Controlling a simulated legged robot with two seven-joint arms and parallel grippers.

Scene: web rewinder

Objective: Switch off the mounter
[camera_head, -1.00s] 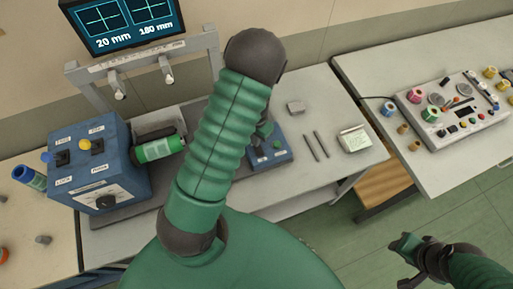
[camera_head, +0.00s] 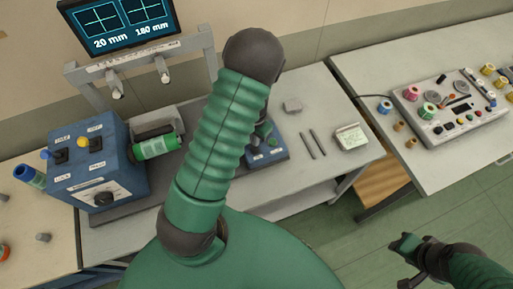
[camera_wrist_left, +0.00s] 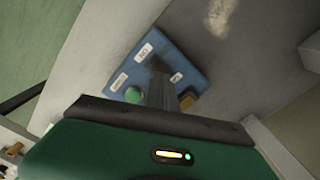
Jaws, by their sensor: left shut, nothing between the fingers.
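A small blue control box (camera_head: 268,154) lies on the grey bench, partly hidden behind my left arm. The left wrist view shows its blue top (camera_wrist_left: 133,65) with white labels too blurred to read, a round green button (camera_wrist_left: 133,95) and a yellow-orange part (camera_wrist_left: 188,98). My left gripper (camera_head: 263,132) is mostly hidden by its arm. In the left wrist view its narrow dark fingers (camera_wrist_left: 159,78) are shut and empty, over the box between the green button and the yellow-orange part. Contact cannot be told. My right gripper (camera_head: 408,246) hangs at lower right over the floor; its jaw is unclear.
A larger blue box (camera_head: 98,170) with levers and a dial stands at left, beside a green roll (camera_head: 157,146). A screen (camera_head: 120,22) is behind. Two dark rods (camera_head: 313,145) and a pale block (camera_head: 350,137) lie right of the control box. Another table holds a panel (camera_head: 452,112).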

